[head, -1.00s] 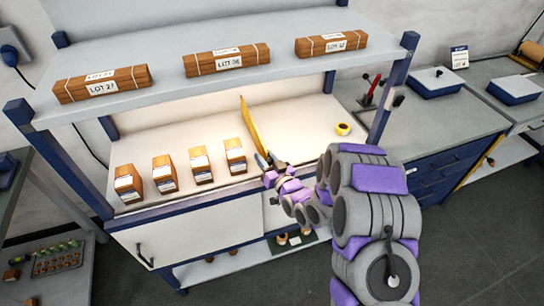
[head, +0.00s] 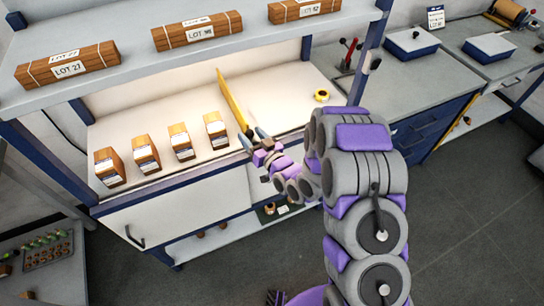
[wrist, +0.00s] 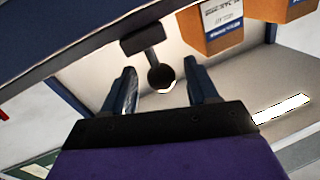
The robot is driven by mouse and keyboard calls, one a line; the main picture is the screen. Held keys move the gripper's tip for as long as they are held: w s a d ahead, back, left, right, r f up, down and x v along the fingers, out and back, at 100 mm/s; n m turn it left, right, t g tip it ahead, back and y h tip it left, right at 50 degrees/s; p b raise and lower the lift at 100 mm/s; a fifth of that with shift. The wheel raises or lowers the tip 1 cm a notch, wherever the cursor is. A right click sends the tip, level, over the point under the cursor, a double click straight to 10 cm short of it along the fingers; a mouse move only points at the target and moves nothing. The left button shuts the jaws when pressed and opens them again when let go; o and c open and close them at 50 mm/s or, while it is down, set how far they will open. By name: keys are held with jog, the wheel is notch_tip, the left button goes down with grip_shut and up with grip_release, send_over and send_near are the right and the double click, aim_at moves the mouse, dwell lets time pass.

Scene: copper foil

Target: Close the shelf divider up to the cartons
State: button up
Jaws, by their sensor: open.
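The yellow shelf divider (head: 235,101) stands upright on the lit shelf, to the right of the cartons with a gap between. Several brown cartons with white labels stand in a spaced row; the rightmost carton (head: 215,130) is nearest the divider. My gripper (head: 254,137) is open at the divider's front end, by the shelf's front edge; contact cannot be told. In the wrist view its fingers (wrist: 160,72) are spread around a dark round-ended piece (wrist: 160,76), whose link to the divider is unclear. A carton (wrist: 216,27) shows above right there.
A yellow tape roll (head: 321,95) lies on the shelf right of the divider. Wrapped bundles with lot labels, one marked LOT 27 (head: 69,66), lie on the upper board. A blue corner post (head: 370,55) stands right. A white cabinet door (head: 175,213) is below.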

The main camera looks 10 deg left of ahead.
jog(key=p+v, duration=0.8)
jog(key=v, duration=0.6)
